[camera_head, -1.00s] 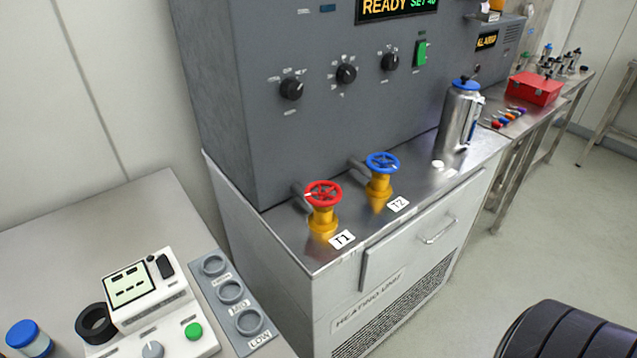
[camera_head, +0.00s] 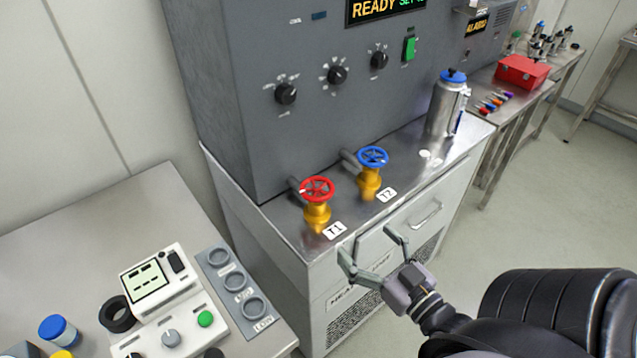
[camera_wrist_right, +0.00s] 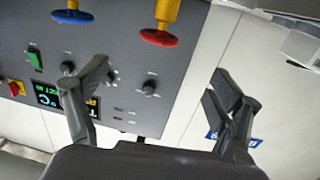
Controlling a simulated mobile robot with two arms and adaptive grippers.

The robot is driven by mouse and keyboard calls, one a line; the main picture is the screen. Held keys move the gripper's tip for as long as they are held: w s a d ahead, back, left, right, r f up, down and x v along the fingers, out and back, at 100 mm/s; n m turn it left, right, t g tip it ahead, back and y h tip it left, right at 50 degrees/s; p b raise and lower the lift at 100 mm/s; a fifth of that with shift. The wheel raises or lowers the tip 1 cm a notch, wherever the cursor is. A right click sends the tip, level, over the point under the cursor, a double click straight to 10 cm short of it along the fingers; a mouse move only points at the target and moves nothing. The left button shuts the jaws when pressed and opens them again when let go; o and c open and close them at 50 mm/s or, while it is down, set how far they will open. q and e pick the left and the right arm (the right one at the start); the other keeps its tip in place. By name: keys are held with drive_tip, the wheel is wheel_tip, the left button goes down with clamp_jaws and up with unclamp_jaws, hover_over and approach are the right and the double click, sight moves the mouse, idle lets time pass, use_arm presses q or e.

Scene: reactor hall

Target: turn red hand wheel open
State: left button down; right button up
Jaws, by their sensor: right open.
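The red hand wheel (camera_head: 317,189) sits on a yellow valve body labelled T1, on the steel top of the heating unit. A blue hand wheel (camera_head: 373,157) labelled T2 stands to its right and farther back. My right gripper (camera_head: 368,244) is open and empty in front of the unit's front edge, below and to the right of the red wheel, apart from it. In the right wrist view, the red wheel (camera_wrist_right: 160,38) and blue wheel (camera_wrist_right: 72,17) show at the top, upside down, beyond the open fingers (camera_wrist_right: 160,90). My left gripper is not in view.
A steel flask (camera_head: 447,105) with a blue lid stands at the unit's back right. A grey panel with black knobs (camera_head: 286,94) rises behind the valves. A white instrument (camera_head: 165,290) and a ring holder (camera_head: 235,281) occupy the left bench.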

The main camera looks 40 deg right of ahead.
drive_tip(key=p, duration=0.4)
approach(308, 179)
drive_tip(key=w, duration=0.4)
drive_tip(key=w+f, duration=0.1)
drive_tip(key=w, duration=0.1)
drive_tip(key=shift+w+d, duration=0.15)
drive_tip(key=shift+d, duration=0.1)
drive_tip(key=shift+c, duration=0.3)
